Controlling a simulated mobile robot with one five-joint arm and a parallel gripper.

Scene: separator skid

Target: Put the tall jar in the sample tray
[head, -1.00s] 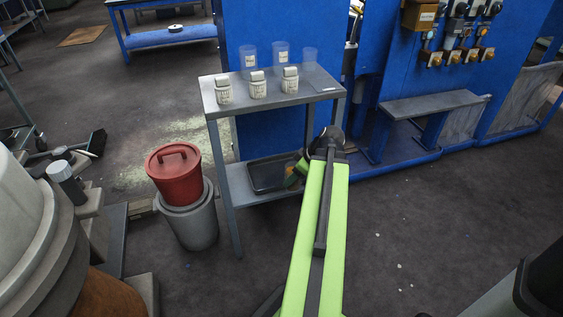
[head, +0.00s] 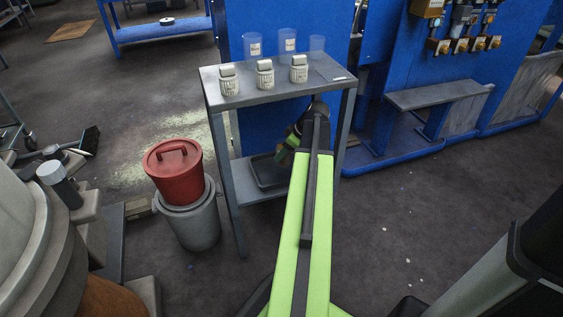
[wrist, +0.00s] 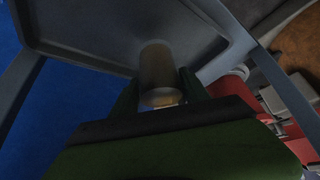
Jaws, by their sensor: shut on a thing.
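My gripper (wrist: 158,92) is shut on the tall jar (wrist: 157,68), a dim, brownish cylinder with a pale end toward the wrist camera. It stands out between the dark green fingers, in front of the tray's floor. Whether it touches the tray cannot be told. The sample tray (wrist: 95,40) fills the top of the wrist view, dark grey with a raised rim. In the head view the dark tray (head: 268,178) lies on the lower shelf of the grey stand, partly covered by my arm. There my gripper (head: 287,150) is just above it, and the jar is not discernible.
The stand's top shelf (head: 235,98) is over my gripper and holds several white lidded jars and clear cups. A stand leg (head: 227,195) is to the left. Blue panels (head: 380,110) are behind.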

